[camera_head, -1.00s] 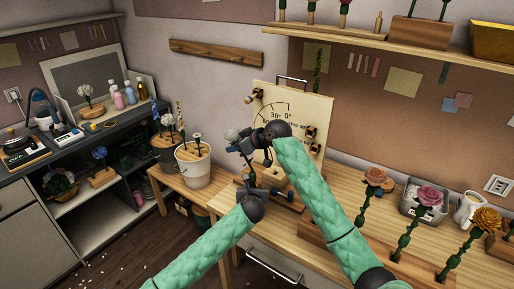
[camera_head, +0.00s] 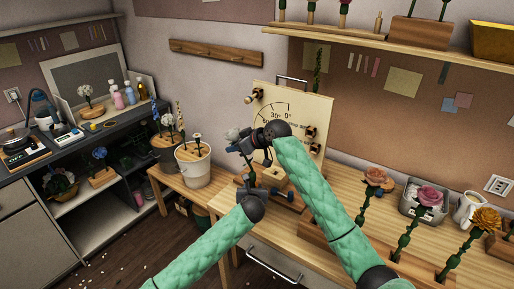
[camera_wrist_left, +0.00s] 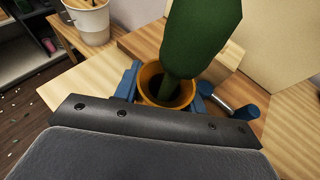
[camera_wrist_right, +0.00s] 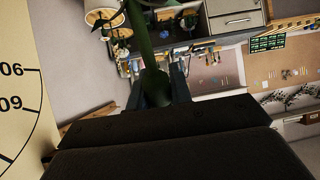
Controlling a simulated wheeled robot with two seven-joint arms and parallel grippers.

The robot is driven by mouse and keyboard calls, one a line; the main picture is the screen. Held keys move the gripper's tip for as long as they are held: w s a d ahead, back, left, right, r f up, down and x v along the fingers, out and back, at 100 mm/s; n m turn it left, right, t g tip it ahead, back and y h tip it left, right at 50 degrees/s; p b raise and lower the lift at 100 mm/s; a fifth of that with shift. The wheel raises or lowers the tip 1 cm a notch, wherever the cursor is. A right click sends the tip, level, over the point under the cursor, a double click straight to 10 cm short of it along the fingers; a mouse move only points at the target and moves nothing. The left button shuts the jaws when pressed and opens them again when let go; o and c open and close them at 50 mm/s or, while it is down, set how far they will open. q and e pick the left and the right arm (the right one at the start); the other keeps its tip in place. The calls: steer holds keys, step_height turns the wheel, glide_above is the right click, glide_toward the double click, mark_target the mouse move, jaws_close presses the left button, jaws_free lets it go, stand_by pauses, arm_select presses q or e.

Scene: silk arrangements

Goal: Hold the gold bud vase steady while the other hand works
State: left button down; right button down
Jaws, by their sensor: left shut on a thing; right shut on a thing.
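The gold bud vase (camera_wrist_left: 148,76) stands on a wooden block in the left wrist view, its round mouth facing up. My left gripper (camera_wrist_left: 167,92) is shut on it, with one blue finger on either side. A thick green stem (camera_wrist_left: 199,42) reaches down into the vase mouth; its lower end is hidden inside. My right gripper (camera_wrist_right: 158,90) is shut on a green stem (camera_wrist_right: 149,62) in the right wrist view. In the head view my right gripper (camera_head: 244,147) is above my left gripper (camera_head: 249,187), with a pale flower head (camera_head: 231,134) at its left.
A cream board with a dial (camera_head: 292,95) stands behind the grippers. Roses on green stems, a pink one (camera_head: 430,196) among them, stand at the right of the wooden table. A white bucket (camera_head: 194,166) stands on a lower bench at left.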

steer(key=c, duration=1.2)
jaws_free()
steer(key=shift+o, duration=0.5)
steer(key=o, duration=0.5)
steer(key=shift+o, duration=0.2)
